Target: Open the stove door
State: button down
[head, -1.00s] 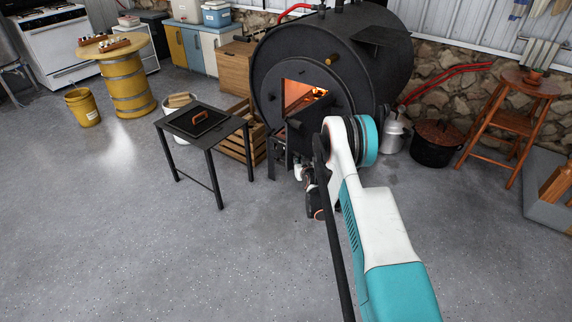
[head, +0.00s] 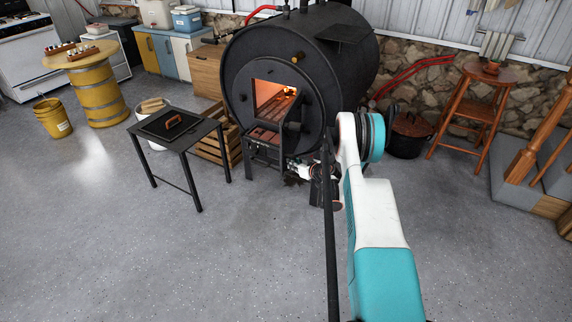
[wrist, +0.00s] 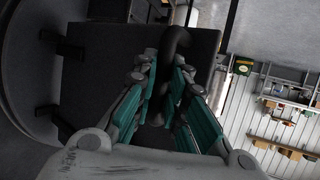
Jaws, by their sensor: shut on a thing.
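The black barrel stove (head: 345,75) stands at the back, its front opening showing fire inside. The stove door (head: 291,138) stands swung out from the opening, seen nearly edge-on in the head view. In the wrist view the door (wrist: 105,55) is a dark flat panel beside my fingers. My gripper (head: 296,166) is low in front of the stove, partly hidden by my arm. In the wrist view my gripper (wrist: 167,78) is shut on the dark curved door handle (wrist: 177,42), which passes between the teal-padded fingers.
A small black table (head: 190,135) stands left of the stove, with a wooden crate (head: 212,148) behind it. A dark pot (head: 409,140) and a wooden stool (head: 475,105) stand to the right. The grey floor in front is clear.

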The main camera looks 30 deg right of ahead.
jog(key=shift+s+d, duration=0.3)
jog(key=c, duration=1.9)
grip_release()
jog(key=v, duration=1.2)
jog(key=shift+d, duration=0.2)
